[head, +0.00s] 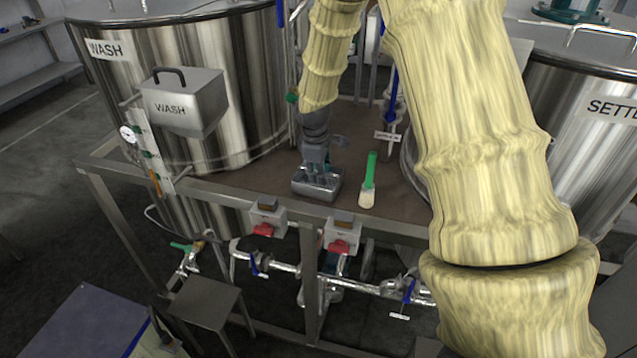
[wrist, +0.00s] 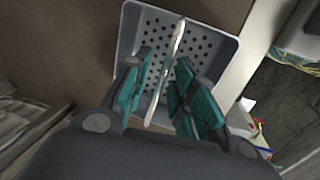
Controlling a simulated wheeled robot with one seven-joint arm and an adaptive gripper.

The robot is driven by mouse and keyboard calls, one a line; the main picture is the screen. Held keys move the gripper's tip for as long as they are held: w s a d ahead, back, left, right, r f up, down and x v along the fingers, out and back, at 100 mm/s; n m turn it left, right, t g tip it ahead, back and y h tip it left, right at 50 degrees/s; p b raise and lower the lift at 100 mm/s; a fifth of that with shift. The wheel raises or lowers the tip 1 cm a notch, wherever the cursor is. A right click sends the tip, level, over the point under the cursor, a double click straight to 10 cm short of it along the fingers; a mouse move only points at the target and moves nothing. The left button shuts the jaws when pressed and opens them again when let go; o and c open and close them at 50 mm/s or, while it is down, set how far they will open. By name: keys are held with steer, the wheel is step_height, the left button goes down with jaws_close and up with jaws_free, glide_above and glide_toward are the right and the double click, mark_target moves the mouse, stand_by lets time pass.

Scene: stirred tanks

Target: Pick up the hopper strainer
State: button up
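The hopper strainer (head: 329,193) is a grey metal box on the brown platform near its front edge. In the wrist view the strainer (wrist: 207,42) shows a perforated floor and a thin, bright bar handle across its middle. My gripper (head: 317,166) is right above the strainer, pointing down. In the wrist view my gripper (wrist: 160,85) is open, with one teal-padded finger on each side of the handle. Gaps show between the pads and the handle, so neither finger appears to touch it. The near part of the strainer is hidden by my gripper.
A green-handled brush (head: 369,180) lies just right of the strainer. The WASH tank (head: 240,85) with its WASH hopper box (head: 188,103) stands left, the SETTLE tank (head: 575,125) right. Red-handled valve boxes (head: 265,222) sit along the platform's front edge, pipes below.

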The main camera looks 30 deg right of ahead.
jaws_close()
steer(key=shift+r, duration=0.1)
